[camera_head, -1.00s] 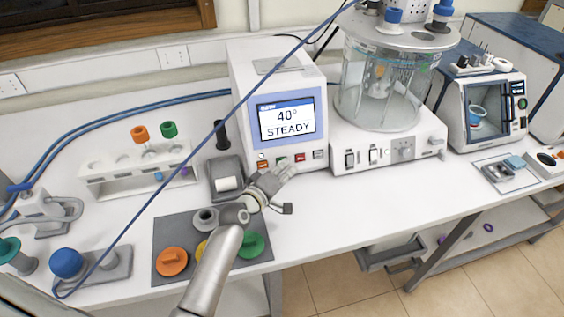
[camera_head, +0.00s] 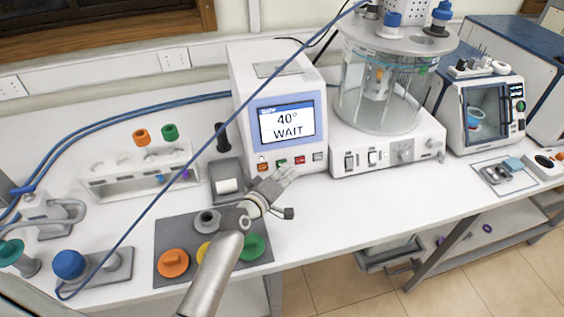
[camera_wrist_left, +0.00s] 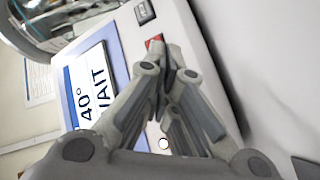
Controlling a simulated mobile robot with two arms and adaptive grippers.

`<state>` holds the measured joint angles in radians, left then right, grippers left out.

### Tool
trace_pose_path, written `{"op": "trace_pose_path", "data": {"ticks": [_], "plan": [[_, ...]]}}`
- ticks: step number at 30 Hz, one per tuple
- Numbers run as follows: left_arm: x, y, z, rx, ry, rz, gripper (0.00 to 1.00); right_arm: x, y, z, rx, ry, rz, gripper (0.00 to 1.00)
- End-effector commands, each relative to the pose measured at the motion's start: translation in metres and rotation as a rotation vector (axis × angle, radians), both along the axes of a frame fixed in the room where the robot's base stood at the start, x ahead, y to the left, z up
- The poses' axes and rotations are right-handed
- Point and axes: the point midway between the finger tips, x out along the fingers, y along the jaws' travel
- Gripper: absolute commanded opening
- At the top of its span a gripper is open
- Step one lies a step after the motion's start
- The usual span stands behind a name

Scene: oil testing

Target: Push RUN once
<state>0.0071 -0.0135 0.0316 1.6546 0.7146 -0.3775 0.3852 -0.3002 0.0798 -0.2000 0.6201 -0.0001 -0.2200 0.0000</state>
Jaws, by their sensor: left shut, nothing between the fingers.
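The white bath unit (camera_head: 240,95) stands at the back middle with a screen (camera_head: 287,122) reading "40° WAIT". Under the screen is a row of small buttons: orange (camera_head: 262,167), green (camera_head: 281,162), red (camera_head: 300,160) and grey (camera_head: 318,156). Their labels are too small to read, so I cannot tell which is RUN. My left gripper (camera_head: 288,172) is shut and empty, its tips just in front of the row below the green and red buttons. In the left wrist view its fingers hide the green button; the red button (camera_wrist_left: 154,41) shows beyond them. My right gripper is not in view.
A glass bath vessel (camera_head: 375,90) stands on a white base right of the unit. A grey mat (camera_head: 172,232) with coloured caps lies below my arm.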

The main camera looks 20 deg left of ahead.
Motion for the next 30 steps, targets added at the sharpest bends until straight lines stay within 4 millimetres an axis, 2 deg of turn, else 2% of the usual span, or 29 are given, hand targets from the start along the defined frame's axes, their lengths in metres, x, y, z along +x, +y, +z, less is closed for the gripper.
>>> {"op": "trace_pose_path", "data": {"ticks": [9, 21, 30], "plan": [[-0.002, -0.002, 0.001, 0.000, 0.000, -0.001, 0.00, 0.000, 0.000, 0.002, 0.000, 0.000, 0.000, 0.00], [-0.031, -0.021, 0.017, 0.000, 0.003, -0.001, 0.00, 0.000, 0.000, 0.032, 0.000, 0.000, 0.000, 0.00], [-0.039, -0.027, 0.018, 0.001, 0.000, 0.000, 0.00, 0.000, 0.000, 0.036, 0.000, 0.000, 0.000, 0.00]]}}
